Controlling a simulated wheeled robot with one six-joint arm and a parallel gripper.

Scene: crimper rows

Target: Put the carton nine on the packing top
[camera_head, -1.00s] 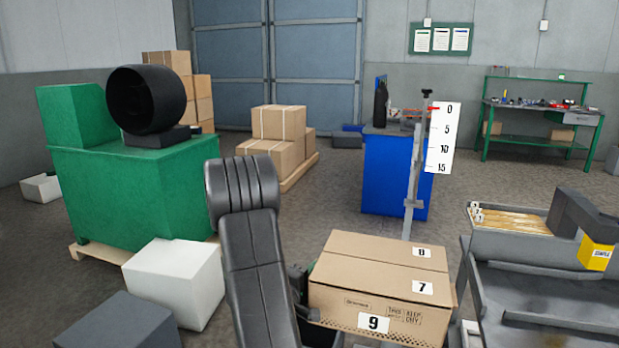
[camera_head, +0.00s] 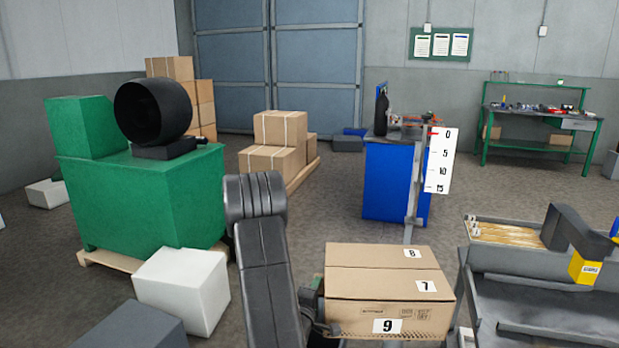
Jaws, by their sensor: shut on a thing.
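A brown cardboard carton (camera_head: 380,285) is low in the middle of the view, with a 9 label on its front and 7 and 8 labels on its top. Whether these labels mark one carton or several is hard to tell. My gripper (camera_head: 317,315) is at the carton's left side, mostly hidden behind my dark arm, and is shut on it. The contact and the carton's underside are hidden. No surface is marked as the packing top. A blue cabinet (camera_head: 385,180) with a cluttered top stands beyond the carton.
A post with a 0–15 scale (camera_head: 440,160) stands between carton and cabinet. A grey cart (camera_head: 530,295) with folders and a yellow box (camera_head: 588,268) is close on the right. A green machine (camera_head: 150,195) and white block (camera_head: 185,290) are left. Floor is open behind the carton.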

